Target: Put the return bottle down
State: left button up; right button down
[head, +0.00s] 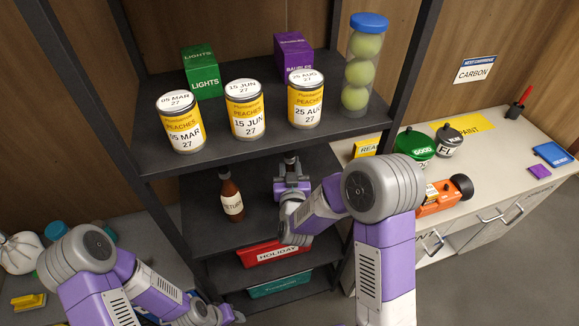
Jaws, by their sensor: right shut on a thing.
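A brown bottle with a cream label reading RETURN (231,197) stands upright on the middle shelf (200,225), apart from both grippers. My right gripper (291,174) reaches over the same shelf, to the right of that bottle. It is shut on a dark bottle (291,158), of which only the upper part shows above the jaws. The gripper and wrist hide the rest, so I cannot tell its label or whether its base touches the shelf. My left gripper (236,315) is low at the bottom edge, away from the shelf; its jaws are not clear.
The upper shelf bears three peach cans (246,112), a green box (201,72), a purple box (293,53) and a tube of balls (362,68). A red HOLIDAY box (273,253) sits below. A rack post (408,65) stands right; a counter (500,160) lies beyond.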

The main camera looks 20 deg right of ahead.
jog(key=shift+r, duration=0.1)
jog(key=c, duration=0.8)
grip_release()
